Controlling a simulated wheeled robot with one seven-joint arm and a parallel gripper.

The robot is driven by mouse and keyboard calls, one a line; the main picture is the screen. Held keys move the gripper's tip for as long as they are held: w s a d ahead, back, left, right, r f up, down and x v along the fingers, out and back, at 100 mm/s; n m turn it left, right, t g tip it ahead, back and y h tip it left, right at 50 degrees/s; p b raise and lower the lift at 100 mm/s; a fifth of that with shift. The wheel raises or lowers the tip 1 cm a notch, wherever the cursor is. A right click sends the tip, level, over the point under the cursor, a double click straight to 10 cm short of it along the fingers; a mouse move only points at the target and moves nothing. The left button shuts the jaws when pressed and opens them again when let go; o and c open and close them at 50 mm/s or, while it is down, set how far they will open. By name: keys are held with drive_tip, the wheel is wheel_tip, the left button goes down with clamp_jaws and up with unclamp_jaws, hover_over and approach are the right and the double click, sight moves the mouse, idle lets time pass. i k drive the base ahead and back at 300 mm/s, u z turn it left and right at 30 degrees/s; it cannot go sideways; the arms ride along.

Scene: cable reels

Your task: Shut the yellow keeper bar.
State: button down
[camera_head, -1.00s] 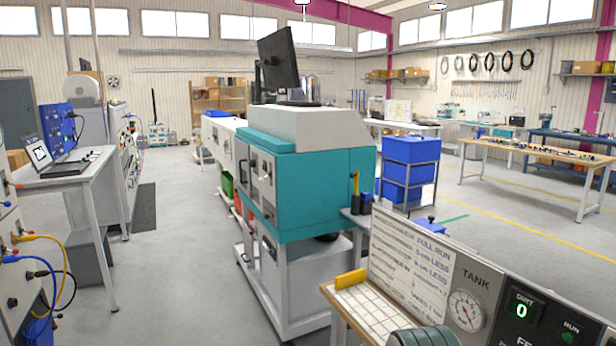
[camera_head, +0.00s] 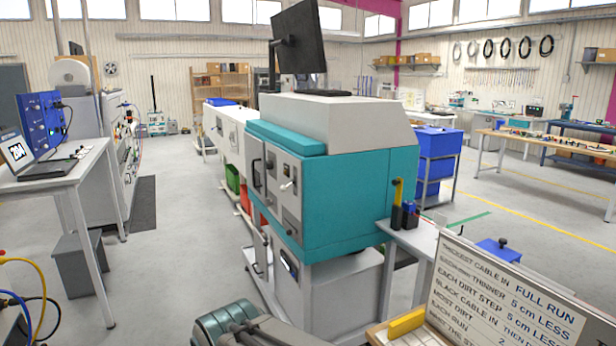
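No yellow bar that I can surely name the keeper bar shows. A short yellow block (camera_head: 406,322) lies on a pale slotted board at the lower right, beside a printed sign. A slim upright yellow piece (camera_head: 398,190) stands by the right side of the teal machine, above small dark and blue items. I cannot tell whether either is the keeper bar, or whether it is open or shut. A grey-green part, likely of my own arm, shows at the bottom centre. My gripper's fingers are not in view.
A teal and white machine (camera_head: 345,200) with a monitor (camera_head: 298,42) on top stands in the middle. A white bench (camera_head: 65,170) with a laptop is at left. A sign panel (camera_head: 500,295) blocks the lower right. Open grey floor (camera_head: 185,240) lies left of the machine.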

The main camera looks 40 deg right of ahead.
sight(399, 182)
drive_tip(key=z, duration=0.45)
drive_tip(key=i, duration=1.1)
drive_tip(key=z, duration=1.15)
drive_tip(key=i, duration=0.35)
drive_tip(key=z, duration=0.3)
